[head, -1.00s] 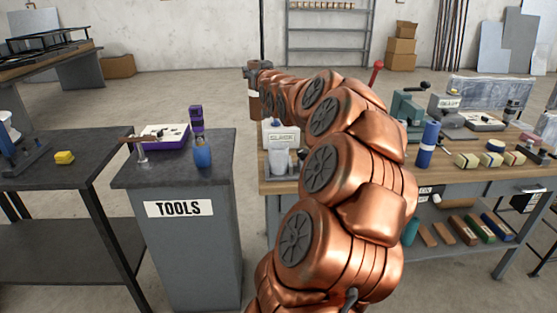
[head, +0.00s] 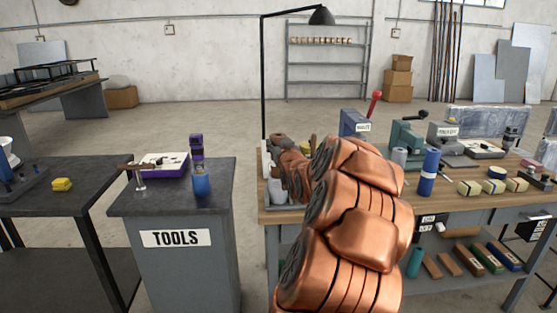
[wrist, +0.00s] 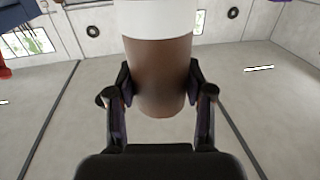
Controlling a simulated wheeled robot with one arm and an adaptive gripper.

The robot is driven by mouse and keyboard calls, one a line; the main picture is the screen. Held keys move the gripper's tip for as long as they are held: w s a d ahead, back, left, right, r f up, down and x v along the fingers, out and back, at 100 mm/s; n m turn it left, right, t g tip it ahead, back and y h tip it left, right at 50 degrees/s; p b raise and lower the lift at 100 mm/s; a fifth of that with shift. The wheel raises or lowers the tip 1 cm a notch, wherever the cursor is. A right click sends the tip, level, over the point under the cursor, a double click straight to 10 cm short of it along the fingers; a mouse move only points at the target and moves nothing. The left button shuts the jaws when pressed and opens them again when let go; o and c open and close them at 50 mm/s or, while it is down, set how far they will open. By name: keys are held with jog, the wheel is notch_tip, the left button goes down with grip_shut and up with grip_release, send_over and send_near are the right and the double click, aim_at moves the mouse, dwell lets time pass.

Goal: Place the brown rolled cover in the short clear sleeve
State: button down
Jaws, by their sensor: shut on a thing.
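My gripper (wrist: 160,84) is shut on the brown rolled cover (wrist: 160,65) in the wrist view, one finger on each side. The cover is a brown cylinder with a white band, and its far part runs out of the top of the picture. In the head view my arm reaches over the left end of the wooden bench, and its own links largely hide the gripper and cover. A pale, see-through upright container (head: 277,190), which looks like the short clear sleeve, stands at the bench's left end, partly covered by my arm. I cannot tell the gap between cover and sleeve.
A black lamp (head: 264,80) rises behind the bench's left end. A blue cylinder (head: 429,172), presses and several blocks stand on the bench (head: 330,214) to the right. The TOOLS cabinet (head: 176,238) is left, with a floor gap between.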

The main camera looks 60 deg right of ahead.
jog(key=shift+f, duration=2.55)
jog(key=shift+f, duration=0.15)
jog(key=shift+c, duration=2.2)
grip_release()
jog(key=v, duration=1.2)
jog(key=shift+b, duration=0.45)
jog(key=shift+a, duration=0.1)
